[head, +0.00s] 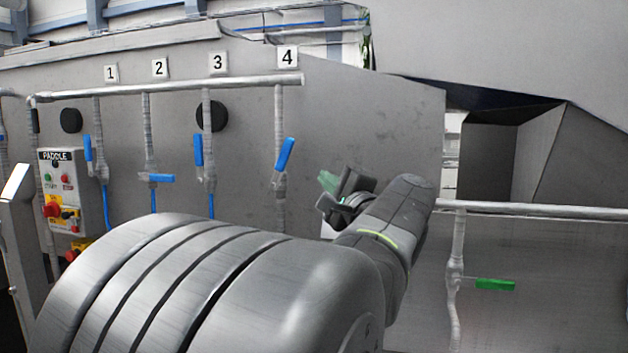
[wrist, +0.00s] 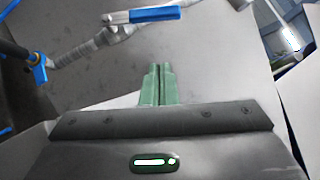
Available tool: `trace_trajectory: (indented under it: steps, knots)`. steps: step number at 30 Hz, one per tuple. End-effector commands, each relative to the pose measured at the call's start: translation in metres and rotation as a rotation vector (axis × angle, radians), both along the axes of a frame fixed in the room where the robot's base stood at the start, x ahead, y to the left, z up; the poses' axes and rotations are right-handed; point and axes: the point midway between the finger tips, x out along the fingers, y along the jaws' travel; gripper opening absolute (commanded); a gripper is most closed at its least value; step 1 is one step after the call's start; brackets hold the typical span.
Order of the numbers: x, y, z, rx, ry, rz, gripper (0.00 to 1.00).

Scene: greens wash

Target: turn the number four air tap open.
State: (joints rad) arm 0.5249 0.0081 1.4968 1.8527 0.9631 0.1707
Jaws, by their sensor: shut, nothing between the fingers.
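The number four air tap has a blue lever handle (head: 284,154), on the pipe drop (head: 279,120) below the plate marked 4 (head: 287,57). The lever points up and leans to the right of the pipe. My gripper (head: 328,181) is to the right of this tap and a little lower, apart from it. In the wrist view a blue lever (wrist: 146,16) lies across the top, beyond the green fingertips (wrist: 157,68). The fingers are shut together with nothing between them. A gap shows between fingertips and lever.
Taps 1 (head: 88,150) and 3 (head: 198,150) have near-upright blue levers; tap 2 (head: 161,178) has a level one. A header pipe (head: 180,86) runs above. A PADDLE control box (head: 62,190) is at left. A green-levered tap (head: 495,285) is at lower right.

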Motion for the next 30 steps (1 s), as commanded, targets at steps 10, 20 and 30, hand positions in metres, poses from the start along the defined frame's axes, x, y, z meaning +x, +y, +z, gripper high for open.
trace_trajectory:
  steps: [10, 20, 30]
  knots:
    - [0.055, 0.034, 0.024, 0.000, -0.001, 0.005, 0.00]
    - [0.063, 0.059, 0.031, -0.002, 0.001, 0.002, 0.00]
    - [0.063, 0.060, 0.031, -0.001, 0.000, 0.000, 0.00]
